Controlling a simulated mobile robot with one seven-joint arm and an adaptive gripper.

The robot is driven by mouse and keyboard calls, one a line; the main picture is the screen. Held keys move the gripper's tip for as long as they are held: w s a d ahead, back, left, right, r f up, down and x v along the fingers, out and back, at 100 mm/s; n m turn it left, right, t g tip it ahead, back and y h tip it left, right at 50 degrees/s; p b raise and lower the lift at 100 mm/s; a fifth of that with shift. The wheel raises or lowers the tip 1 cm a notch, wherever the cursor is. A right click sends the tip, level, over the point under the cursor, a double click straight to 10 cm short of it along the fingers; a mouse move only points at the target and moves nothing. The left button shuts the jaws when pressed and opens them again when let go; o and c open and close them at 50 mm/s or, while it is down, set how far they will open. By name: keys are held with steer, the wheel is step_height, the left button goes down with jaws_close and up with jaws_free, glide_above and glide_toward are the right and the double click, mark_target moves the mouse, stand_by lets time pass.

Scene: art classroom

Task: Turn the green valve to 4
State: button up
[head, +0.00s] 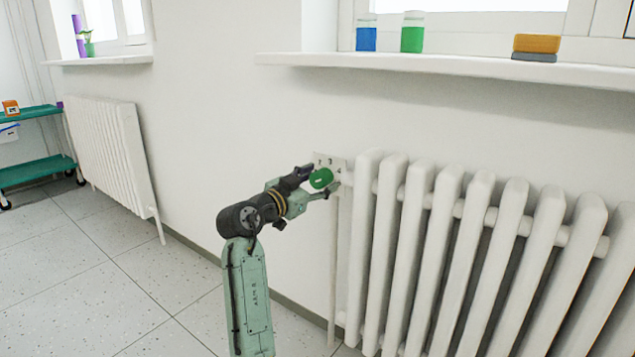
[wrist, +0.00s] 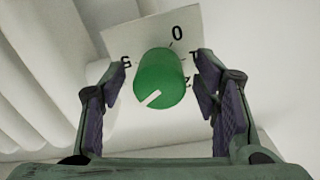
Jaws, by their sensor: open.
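The green valve (head: 321,178) is a round knob on a pale number plate (head: 322,158) at the left end of the radiator. The number nearest the mark is unclear. My gripper (wrist: 159,80) is open, one finger on each side of the valve with gaps visible. In the head view, my gripper (head: 320,179) reaches it from the left.
The white radiator (head: 450,255) stands right of the valve, with a thin vertical pipe (head: 333,260) below it. A windowsill (head: 450,66) above holds a blue jar, a green jar and a sponge-like block. Open tiled floor (head: 90,285) lies to the left.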

steer(key=v, duration=1.2)
steer(key=shift+a, duration=0.1)
